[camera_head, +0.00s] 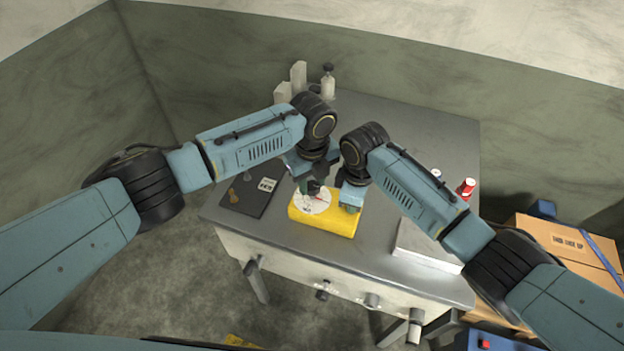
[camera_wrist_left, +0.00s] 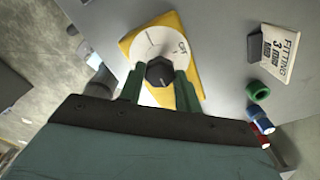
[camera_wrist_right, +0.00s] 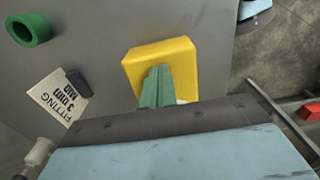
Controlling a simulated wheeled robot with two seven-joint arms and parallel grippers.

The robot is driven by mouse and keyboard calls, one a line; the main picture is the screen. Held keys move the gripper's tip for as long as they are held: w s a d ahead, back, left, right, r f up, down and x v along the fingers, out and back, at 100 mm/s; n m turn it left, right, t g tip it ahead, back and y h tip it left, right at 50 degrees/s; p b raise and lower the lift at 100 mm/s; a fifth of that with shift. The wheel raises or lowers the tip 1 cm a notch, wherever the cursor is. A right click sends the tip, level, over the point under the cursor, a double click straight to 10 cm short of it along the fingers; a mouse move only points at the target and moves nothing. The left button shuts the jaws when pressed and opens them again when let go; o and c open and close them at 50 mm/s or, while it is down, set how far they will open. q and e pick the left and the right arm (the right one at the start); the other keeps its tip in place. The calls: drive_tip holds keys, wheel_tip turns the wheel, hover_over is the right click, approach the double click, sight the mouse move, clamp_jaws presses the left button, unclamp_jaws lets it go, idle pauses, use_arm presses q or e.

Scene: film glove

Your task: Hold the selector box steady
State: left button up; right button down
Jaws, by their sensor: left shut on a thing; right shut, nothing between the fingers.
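The yellow selector box (camera_head: 325,220) sits near the front middle of the grey table. It has a white round dial (camera_wrist_left: 148,42) with a dark knob (camera_wrist_left: 159,71) at its centre. My left gripper (camera_head: 312,186) is shut on the knob, its green fingers on either side of it in the left wrist view. My right gripper (camera_head: 350,203) is shut and empty at the box's right end. In the right wrist view its closed green fingers (camera_wrist_right: 157,85) overlap the yellow box top (camera_wrist_right: 160,52); contact is hard to tell. The right fingers hide part of the dial there.
A dark board (camera_head: 248,196) lies left of the box, and a white flat block (camera_head: 428,244) lies right. A red can (camera_head: 466,188) stands at the right edge. A green ring (camera_wrist_left: 258,91) and a printed card (camera_wrist_left: 278,52) are behind the box. Bottles (camera_head: 328,85) stand at the back.

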use_arm(q)
drive_tip(key=shift+n, duration=0.3)
drive_tip(key=n, duration=0.3)
drive_tip(key=shift+s+f+n, duration=0.1)
drive_tip(key=shift+n, duration=0.2)
drive_tip(key=n, duration=0.4)
drive_tip(key=shift+n, duration=0.3)
drive_tip(key=n, duration=0.3)
drive_tip(key=shift+s+n, duration=0.1)
drive_tip(key=shift+n, duration=2.3)
drive_tip(key=o, duration=1)
drive_tip(key=shift+a, duration=0.1)
drive_tip(key=shift+c, duration=0.2)
